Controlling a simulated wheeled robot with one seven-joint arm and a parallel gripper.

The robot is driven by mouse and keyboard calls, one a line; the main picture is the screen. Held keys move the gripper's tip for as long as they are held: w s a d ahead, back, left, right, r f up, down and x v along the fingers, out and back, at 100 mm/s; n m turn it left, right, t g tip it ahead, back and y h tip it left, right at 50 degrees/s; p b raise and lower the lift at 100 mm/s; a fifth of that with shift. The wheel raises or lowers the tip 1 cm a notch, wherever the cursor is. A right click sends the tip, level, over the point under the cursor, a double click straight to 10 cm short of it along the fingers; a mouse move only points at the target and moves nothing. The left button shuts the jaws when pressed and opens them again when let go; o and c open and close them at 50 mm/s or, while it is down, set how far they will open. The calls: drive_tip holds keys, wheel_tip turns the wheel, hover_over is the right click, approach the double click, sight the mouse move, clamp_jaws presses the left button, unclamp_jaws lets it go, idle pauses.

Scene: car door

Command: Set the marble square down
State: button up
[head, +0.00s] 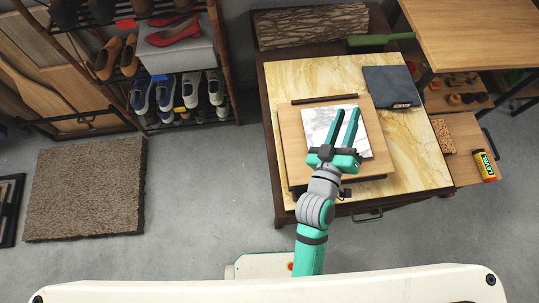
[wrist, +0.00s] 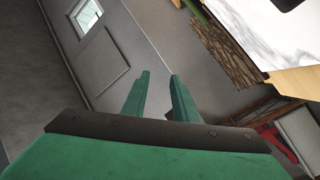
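The marble square (head: 316,122) is a white, grey-veined slab. In the head view it lies on a light wooden board (head: 291,140) on the yellow marble-topped table (head: 290,80). Part of it is hidden under my gripper (head: 344,114), whose two fingers overlap it in this view. In the wrist view the marble square (wrist: 245,25) is cut off at the upper right, off to the side of the fingers. My gripper (wrist: 158,82) is open there, with a gap and nothing held between its fingers. How high it is above the slab is hard to tell.
A dark bar (head: 324,99) runs along the board's far edge.

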drive_tip(key=s+a+f+y, duration=0.2)
drive_tip(key=s+a+f, duration=0.1)
drive_tip(key=a, duration=0.1)
drive_tip(key=s+a+f+y, duration=0.2)
drive_tip(key=s+a+f, duration=0.1)
drive_tip(key=s+a, duration=0.1)
drive_tip(key=s+a+f+y, duration=0.2)
drive_tip(key=s+a+f, duration=0.1)
drive_tip(key=s+a, duration=0.1)
drive_tip(key=shift+s+a+f, duration=0.1)
drive_tip(key=shift+s+a, duration=0.05)
drive_tip(key=shift+a, duration=0.5)
drive_tip(key=s+a+m+g+y, duration=0.1)
drive_tip(key=s+a+m, duration=0.2)
drive_tip(key=s+a, duration=0.5)
drive_tip(key=s, duration=0.3)
drive_tip(key=shift+s+a+f+y, duration=0.25)
drive_tip(key=shift+s+a+y, duration=0.05)
drive_tip(key=shift+y, duration=0.1)
